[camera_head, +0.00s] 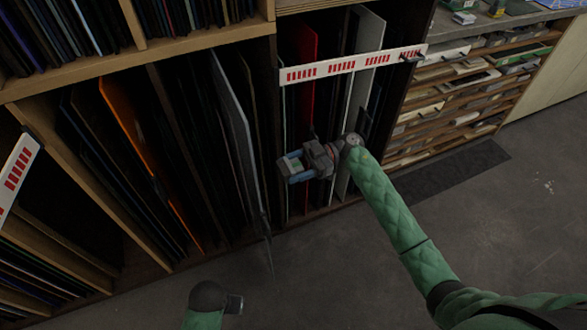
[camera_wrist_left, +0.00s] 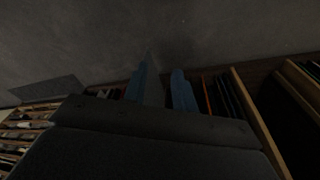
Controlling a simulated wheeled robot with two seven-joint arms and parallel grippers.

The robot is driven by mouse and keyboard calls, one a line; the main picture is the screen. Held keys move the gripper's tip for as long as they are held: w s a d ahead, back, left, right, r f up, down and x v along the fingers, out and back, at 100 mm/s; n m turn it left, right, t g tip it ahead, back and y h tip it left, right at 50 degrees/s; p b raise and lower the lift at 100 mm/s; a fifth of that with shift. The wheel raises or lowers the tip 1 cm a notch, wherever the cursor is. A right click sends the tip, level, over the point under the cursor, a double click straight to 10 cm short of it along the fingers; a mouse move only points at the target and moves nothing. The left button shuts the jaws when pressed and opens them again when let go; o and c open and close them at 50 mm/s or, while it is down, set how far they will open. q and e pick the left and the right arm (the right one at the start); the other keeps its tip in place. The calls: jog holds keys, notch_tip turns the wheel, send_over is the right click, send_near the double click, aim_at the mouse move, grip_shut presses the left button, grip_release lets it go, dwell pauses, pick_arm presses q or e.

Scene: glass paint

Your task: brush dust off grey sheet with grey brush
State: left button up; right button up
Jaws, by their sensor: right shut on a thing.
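The grey sheet (camera_head: 237,125) stands on edge in the rack, left of my right gripper, and sticks out towards me. Its lower front corner points down to the floor. My right gripper (camera_head: 290,168) is in front of the rack, to the right of the sheet and apart from it. It is shut on a small grey thing, which looks like the grey brush (camera_head: 296,165), mostly hidden by the blue fingers. In the left wrist view my left gripper (camera_wrist_left: 161,75) has its blue fingers apart, with a grey wedge seen between or beyond them. Dust cannot be made out.
Wooden racks hold several upright sheets, among them an orange one (camera_head: 135,125) and a red one (camera_head: 305,75). A white labelled rail (camera_head: 350,64) crosses the rack above my right gripper. A shelf of offcuts (camera_head: 460,90) stands right. The floor (camera_head: 500,220) in front is clear.

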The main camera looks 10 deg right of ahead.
aim_at(280, 172)
jog(key=shift+w, duration=0.15)
jog(key=shift+b+x, duration=0.6)
jog(key=shift+x, duration=1.25)
jog(key=shift+a, duration=0.7)
jog(key=shift+s+a+b, duration=0.2)
jog(key=shift+s+b, duration=0.1)
jog(key=shift+a+r, duration=0.1)
pick_arm(q)
notch_tip(280, 172, up, 8)
jog(key=s, duration=0.2)
jog(key=shift+a, duration=0.15)
jog(key=shift+w, duration=0.3)
jog(key=shift+r, duration=0.15)
